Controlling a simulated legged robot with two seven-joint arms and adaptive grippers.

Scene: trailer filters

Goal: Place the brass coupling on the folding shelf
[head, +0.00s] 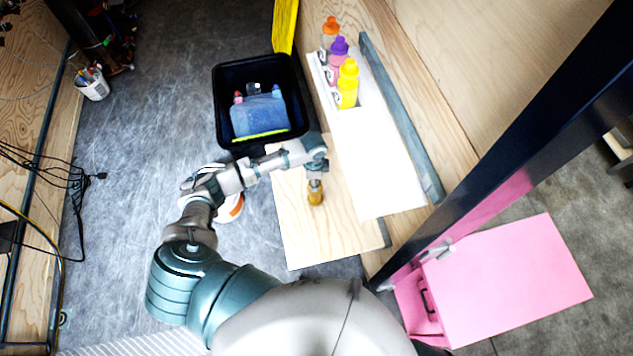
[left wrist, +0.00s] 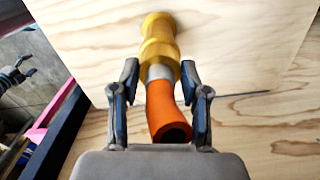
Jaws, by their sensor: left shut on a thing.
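The brass coupling (head: 316,196) is a golden-yellow fitting. In the left wrist view its yellow body (left wrist: 160,42) points away from me, with a silver band and an orange tube-like end (left wrist: 165,112) nearer the camera. My left gripper (head: 316,178) is shut on it, with a finger on each side (left wrist: 160,80). The pale plywood board (head: 305,238), which looks like the folding shelf, lies beneath the coupling. I cannot tell whether the coupling touches the board. My right gripper is not in view.
A white ledge (head: 378,170) with several bottles (head: 347,88) runs right of the board. A black bin (head: 228,100) holding a blue item stands beyond it. A dark post (head: 520,150) and a pink panel (head: 505,285) are at right. The board's near part is clear.

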